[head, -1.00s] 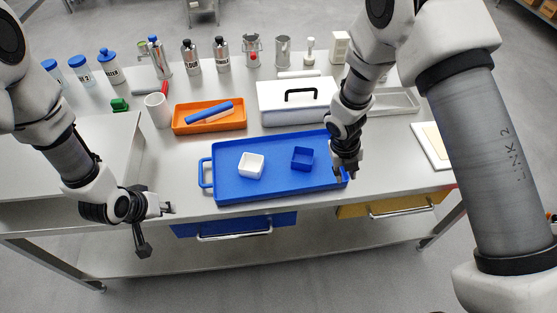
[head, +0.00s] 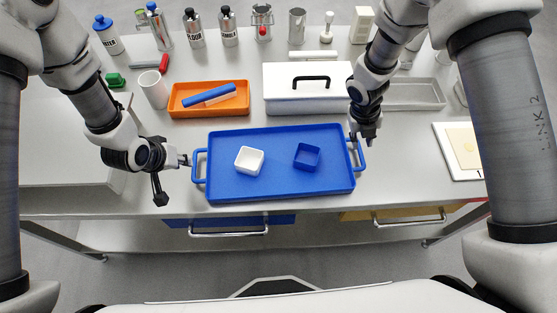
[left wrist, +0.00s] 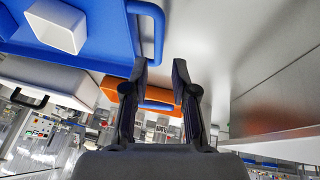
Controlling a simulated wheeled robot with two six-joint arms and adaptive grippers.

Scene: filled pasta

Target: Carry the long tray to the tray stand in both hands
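The long blue tray (head: 280,190) lies flat on the metal table with a loop handle at each end. It holds a white square bowl (head: 249,161) and a small blue square box (head: 307,157). My left gripper (head: 186,160) is beside the left handle (head: 199,166). In the left wrist view, my left gripper (left wrist: 160,75) is open and empty, and the handle (left wrist: 158,30) lies just beyond its fingertips. My right gripper (head: 362,138) points down at the right handle (head: 361,156); its fingers partly hide that handle, and I cannot tell whether they are shut on it. I cannot make out a tray stand.
Behind the tray stand an orange tray (head: 180,109) with a blue roller and a white lidded box (head: 308,99). Bottles and shakers line the back. A white board (head: 447,167) lies at the right. The table's front edge is close to the tray.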

